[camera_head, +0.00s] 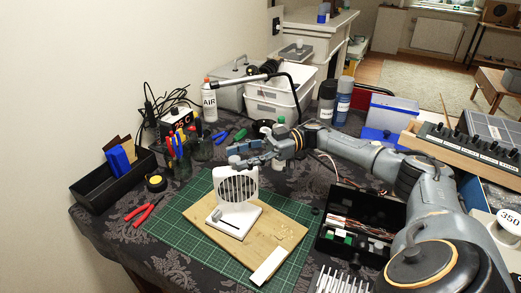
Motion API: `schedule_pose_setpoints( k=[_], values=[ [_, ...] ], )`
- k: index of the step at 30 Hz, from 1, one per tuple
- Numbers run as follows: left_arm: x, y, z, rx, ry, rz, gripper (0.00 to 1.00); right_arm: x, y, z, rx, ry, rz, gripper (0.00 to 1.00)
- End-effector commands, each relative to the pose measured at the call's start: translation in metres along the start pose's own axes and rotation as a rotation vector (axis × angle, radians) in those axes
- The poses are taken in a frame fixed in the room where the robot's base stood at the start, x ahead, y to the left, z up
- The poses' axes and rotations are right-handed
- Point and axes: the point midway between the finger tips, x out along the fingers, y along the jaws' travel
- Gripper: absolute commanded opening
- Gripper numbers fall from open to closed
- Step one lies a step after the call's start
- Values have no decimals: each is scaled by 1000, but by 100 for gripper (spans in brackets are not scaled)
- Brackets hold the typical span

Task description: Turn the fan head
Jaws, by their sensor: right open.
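A small white fan (237,188) with a round slotted grille head stands upright on a white base (234,221). The base rests on a wooden board (272,232). My right arm comes in from the right, and its gripper (239,155) is at the top of the fan head. The gripper is open, with its fingers pointing left just above or beside the head's upper edge. I cannot tell whether a finger touches the head. My left gripper is not in view.
The board lies on a green cutting mat (178,238). Red pliers (143,209) lie left of it, near a black tray (113,182). A black toolbox (352,250) stands right of the board, under my right arm. White bins (279,100), an air can (209,101) and spray cans (344,99) stand behind.

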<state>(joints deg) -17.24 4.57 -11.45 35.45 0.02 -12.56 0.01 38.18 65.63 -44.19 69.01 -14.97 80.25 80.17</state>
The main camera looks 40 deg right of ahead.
Motion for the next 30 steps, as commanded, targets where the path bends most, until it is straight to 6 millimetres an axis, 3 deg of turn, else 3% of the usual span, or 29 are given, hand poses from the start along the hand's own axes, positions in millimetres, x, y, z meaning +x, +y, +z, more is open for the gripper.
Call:
schedule_pose_setpoints(
  k=[6,12,18,30],
  values=[
    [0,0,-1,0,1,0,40,-51,2,0,0,-1,7,50],
    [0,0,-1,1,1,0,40,-83,1,0,-1,1,4,50],
    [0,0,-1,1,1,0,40,-97,0,0,-1,1,1,50],
    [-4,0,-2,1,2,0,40,-96,0,-2,-6,8,6,50]
  ],
)
